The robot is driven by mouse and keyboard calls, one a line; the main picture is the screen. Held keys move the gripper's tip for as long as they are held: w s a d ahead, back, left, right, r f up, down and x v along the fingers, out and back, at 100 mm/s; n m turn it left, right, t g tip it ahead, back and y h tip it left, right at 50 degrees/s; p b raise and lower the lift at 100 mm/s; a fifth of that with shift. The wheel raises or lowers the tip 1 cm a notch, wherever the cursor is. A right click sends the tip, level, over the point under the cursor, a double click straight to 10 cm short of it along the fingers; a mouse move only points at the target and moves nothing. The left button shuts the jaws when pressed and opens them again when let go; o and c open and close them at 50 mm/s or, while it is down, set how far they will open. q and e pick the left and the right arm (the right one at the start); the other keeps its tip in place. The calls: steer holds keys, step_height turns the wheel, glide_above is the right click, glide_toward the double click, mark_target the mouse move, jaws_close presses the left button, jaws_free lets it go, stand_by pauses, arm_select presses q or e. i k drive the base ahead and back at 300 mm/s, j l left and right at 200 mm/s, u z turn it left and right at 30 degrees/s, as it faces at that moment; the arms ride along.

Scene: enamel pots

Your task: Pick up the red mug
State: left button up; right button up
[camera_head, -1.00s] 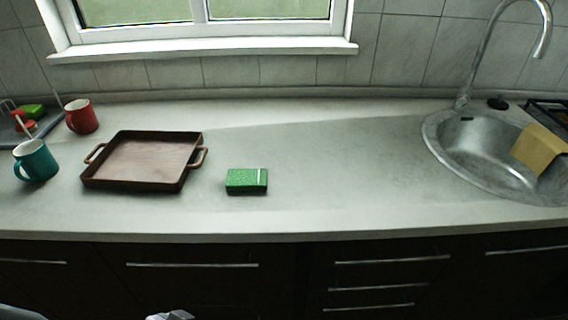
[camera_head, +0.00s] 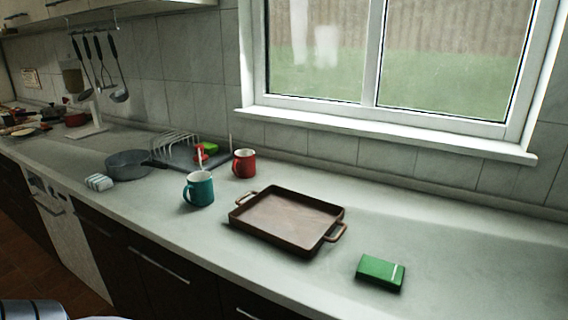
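The red mug (camera_head: 245,164) stands upright on the worktop, below the window's left end, with its handle toward the left. A teal mug (camera_head: 200,190) stands in front of it and to its left, apart from it. A brown square tray (camera_head: 265,231) with two handles lies to the right and nearer. Neither gripper shows in the head view; only a piece of my own body is at the bottom left edge.
A dish rack (camera_head: 178,148) with red and green items is left of the red mug. A grey pan (camera_head: 128,165) lies further left. A green sponge box (camera_head: 381,272) sits right of the tray. Worktop (camera_head: 480,240) on the right is clear.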

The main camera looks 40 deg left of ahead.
mark_target(243, 165)
steer(key=u, duration=1.65)
steer(key=j+z, duration=0.1)
steer(key=z, duration=0.3)
steer(key=j+z, duration=0.15)
steer(key=z, duration=0.2)
steer(key=j+z, duration=0.1)
steer(key=z, duration=0.3)
steer(key=k+j+z, duration=0.1)
steer(key=j+z, duration=0.2)
steer(key=k+j+z, duration=0.15)
steer(key=j+z, duration=0.15)
steer(key=k+j+z, duration=0.15)
steer(key=j, duration=0.2)
steer(key=k+j+z, duration=0.15)
steer(key=k+j, duration=0.3)
steer(key=j, duration=0.15)
steer(key=k+j+z, duration=0.1)
steer(key=k+j, duration=0.2)
steer(key=i+j, duration=0.1)
steer(key=j, duration=0.45)
